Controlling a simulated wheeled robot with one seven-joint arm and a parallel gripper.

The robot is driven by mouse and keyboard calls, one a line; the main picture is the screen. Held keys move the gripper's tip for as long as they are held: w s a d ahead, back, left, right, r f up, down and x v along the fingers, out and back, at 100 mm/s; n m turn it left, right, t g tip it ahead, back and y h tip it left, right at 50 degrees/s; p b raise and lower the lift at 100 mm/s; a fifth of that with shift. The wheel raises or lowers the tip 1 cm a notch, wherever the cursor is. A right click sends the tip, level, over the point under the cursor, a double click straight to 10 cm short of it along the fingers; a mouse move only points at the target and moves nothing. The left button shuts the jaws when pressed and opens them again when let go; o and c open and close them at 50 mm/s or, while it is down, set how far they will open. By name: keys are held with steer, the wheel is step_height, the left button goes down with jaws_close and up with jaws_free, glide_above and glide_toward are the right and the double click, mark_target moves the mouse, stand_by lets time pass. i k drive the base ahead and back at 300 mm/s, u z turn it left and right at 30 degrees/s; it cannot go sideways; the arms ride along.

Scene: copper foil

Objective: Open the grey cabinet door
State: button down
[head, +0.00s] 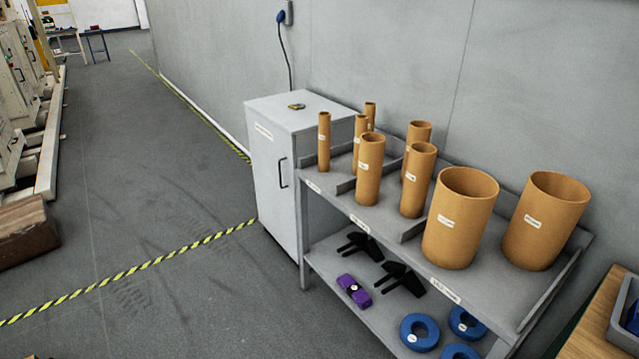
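The grey cabinet (315,110) stands against the wall near the middle of the head view, at the left end of a shelf rack. Its door (268,180) faces left and forward and looks shut. A dark vertical bar handle (283,172) sits at the door's right side, close to the rack. A small label (264,131) is near the door's top. My gripper is not in view.
The grey rack (385,222) beside the cabinet holds several cardboard tubes (461,218), with black tools, a purple item (354,291) and blue rings below. Open floor (160,200) lies before the door, crossed by yellow-black tape (130,270). Machines (20,90) line the far left.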

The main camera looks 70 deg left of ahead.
mark_target(273, 149)
steer(key=z, duration=1.7)
steer(key=i, duration=0.65)
steer(key=u, duration=4.55)
steer(key=i, duration=0.5)
steer(key=u, duration=0.4)
steer(key=k, duration=0.4)
steer(key=u, duration=0.5)
steer(key=i, duration=0.25)
steer(key=z, duration=0.25)
